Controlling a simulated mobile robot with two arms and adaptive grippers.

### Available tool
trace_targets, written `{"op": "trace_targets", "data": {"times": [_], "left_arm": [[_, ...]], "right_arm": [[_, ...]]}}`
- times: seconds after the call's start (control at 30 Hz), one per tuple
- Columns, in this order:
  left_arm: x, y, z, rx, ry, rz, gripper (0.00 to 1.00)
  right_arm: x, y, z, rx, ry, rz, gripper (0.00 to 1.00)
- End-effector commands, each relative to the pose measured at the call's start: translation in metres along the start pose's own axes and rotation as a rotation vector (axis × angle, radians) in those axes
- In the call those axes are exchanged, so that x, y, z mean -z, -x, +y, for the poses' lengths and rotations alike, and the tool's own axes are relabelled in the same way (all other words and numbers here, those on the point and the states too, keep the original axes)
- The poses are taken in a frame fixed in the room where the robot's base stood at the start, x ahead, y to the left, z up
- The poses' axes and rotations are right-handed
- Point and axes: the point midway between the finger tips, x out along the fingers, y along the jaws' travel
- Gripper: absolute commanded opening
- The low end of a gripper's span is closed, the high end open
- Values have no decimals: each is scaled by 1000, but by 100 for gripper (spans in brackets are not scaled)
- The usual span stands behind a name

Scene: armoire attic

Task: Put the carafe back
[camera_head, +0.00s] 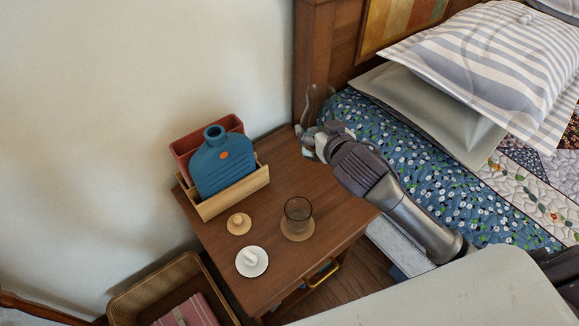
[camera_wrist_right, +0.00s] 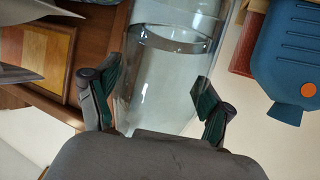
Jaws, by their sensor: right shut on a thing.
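The clear glass carafe (camera_head: 318,98) is at the far right corner of the wooden nightstand (camera_head: 265,217), near the headboard. In the right wrist view the carafe (camera_wrist_right: 165,75) fills the middle and looks partly filled with clear liquid. My right gripper (camera_head: 310,140) is shut on the carafe, with one finger on each side of it in the wrist view (camera_wrist_right: 155,95). The carafe's base is hidden behind the gripper, so I cannot tell whether it touches the nightstand. My left gripper is not in view.
A wooden holder (camera_head: 222,202) with a blue bottle (camera_head: 222,165) and red box stands at the nightstand's left. A drinking glass (camera_head: 298,212) on a coaster, a wooden-knobbed disc (camera_head: 239,223) and a white lidded dish (camera_head: 252,262) stand nearer. The bed (camera_head: 400,150) is on the right.

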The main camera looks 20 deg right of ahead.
Motion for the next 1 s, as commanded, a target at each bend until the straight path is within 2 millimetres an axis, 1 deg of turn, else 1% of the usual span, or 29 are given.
{"op": "trace_targets", "data": {"times": [0.03, 0.1, 0.23, 0.37, 0.47, 0.57, 0.7, 0.8, 0.9, 1.0], "left_arm": [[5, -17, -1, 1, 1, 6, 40], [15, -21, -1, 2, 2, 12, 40], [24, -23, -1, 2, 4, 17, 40], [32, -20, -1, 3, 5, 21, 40], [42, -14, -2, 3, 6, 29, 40], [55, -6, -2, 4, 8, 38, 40], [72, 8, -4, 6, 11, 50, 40], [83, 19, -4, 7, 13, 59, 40], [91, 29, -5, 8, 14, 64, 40], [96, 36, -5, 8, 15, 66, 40]], "right_arm": [[-17, -19, 7, -6, -4, 7, 11], [-26, -35, 14, -9, -10, 7, 11], [-34, -53, 23, -13, -20, 9, 11], [-37, -66, 23, -14, -25, 10, 11], [-39, -82, 15, -14, -26, 11, 11], [-45, -104, 3, -14, -26, 10, 11], [-51, -135, -13, -15, -25, 10, 11], [-55, -154, -23, -14, -24, 9, 11], [-57, -168, -30, -14, -25, 10, 11], [-59, -175, -35, -14, -24, 9, 11]]}}
